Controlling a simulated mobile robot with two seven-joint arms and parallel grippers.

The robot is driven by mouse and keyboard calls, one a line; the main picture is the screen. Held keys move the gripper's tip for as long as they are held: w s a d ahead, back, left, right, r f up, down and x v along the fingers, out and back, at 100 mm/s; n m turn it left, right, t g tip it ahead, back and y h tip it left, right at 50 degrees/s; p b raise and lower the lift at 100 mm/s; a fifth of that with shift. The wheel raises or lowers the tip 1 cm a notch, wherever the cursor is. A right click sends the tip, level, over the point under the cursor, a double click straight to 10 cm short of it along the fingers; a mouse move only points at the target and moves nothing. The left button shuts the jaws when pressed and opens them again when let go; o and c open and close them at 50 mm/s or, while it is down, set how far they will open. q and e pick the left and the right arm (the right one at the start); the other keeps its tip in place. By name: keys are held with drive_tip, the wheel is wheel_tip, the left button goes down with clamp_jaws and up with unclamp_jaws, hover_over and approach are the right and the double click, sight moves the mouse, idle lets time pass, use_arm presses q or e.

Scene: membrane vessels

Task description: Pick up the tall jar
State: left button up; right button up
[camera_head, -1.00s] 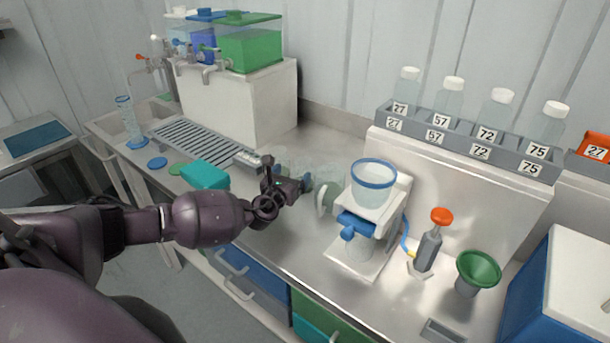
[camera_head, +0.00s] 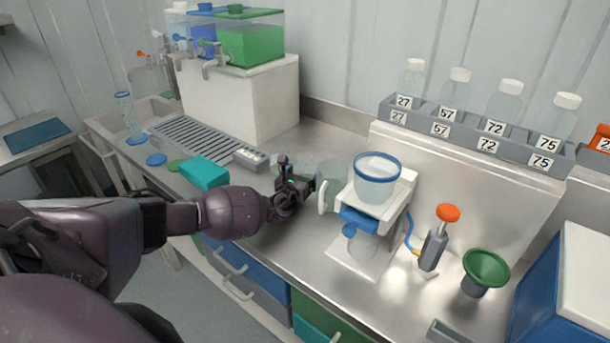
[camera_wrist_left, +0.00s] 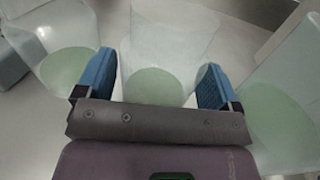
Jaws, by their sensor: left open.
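My left gripper (camera_head: 303,186) is open over the steel bench, beside a group of pale, see-through jars (camera_head: 331,172) that it partly hides. In the left wrist view, one clear jar (camera_wrist_left: 165,45) with a pale green base stands between the two blue fingers (camera_wrist_left: 157,72), with gaps showing beside it. A second clear jar (camera_wrist_left: 65,45) is to the left and a third (camera_wrist_left: 280,105) to the right, close to the fingers. I cannot tell for certain which is the tall jar. My right gripper is not in view.
A white stand with a blue-rimmed vessel (camera_head: 376,180) is just right of the gripper. A teal box (camera_head: 204,172) lies left, near a drain rack (camera_head: 200,142). A green funnel (camera_head: 486,268) and a rack of numbered bottles (camera_head: 470,133) are further right.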

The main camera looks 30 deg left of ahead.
sight(304, 157)
use_arm(q)
drive_tip(key=shift+w, duration=0.3)
drive_tip(key=shift+w+a, duration=0.1)
drive_tip(key=c, duration=0.7)
drive_tip(key=shift+r, duration=0.2)
drive_tip(key=shift+c, duration=0.2)
wheel_tip(304, 157, up, 8)
drive_tip(key=p, duration=0.3)
drive_tip(key=shift+r, duration=0.1)
wheel_tip(304, 157, up, 12)
drive_tip(key=p, duration=0.2)
drive_tip(key=shift+f, duration=0.25)
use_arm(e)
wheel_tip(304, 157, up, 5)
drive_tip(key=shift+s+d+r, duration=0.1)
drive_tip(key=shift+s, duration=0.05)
